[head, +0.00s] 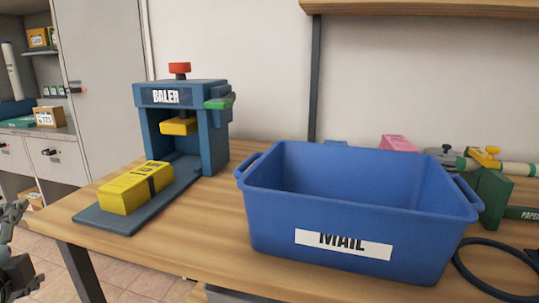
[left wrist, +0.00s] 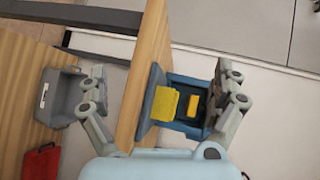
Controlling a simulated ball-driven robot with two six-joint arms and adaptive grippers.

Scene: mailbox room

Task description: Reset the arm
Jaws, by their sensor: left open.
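My left gripper (head: 12,215) shows only in part at the left edge of the head view, off the table's left end and apart from everything on the table. In the left wrist view its two fingers (left wrist: 160,70) are spread wide, with nothing held between them. Beyond them show the blue baler (left wrist: 190,82) and a yellow package (left wrist: 164,104). In the head view the baler (head: 180,98) stands on the table, and the yellow package with a dark band (head: 135,187) lies on its base plate. My right gripper is in neither view.
A blue MAIL bin (head: 345,243) fills the table's front right. Behind it are a pink item (head: 397,142) and, at right, a dark green tool (head: 490,195) and a dark ring (head: 490,287). The wooden table's (head: 220,225) left front is bare. A grey cabinet (head: 100,75) stands behind at left.

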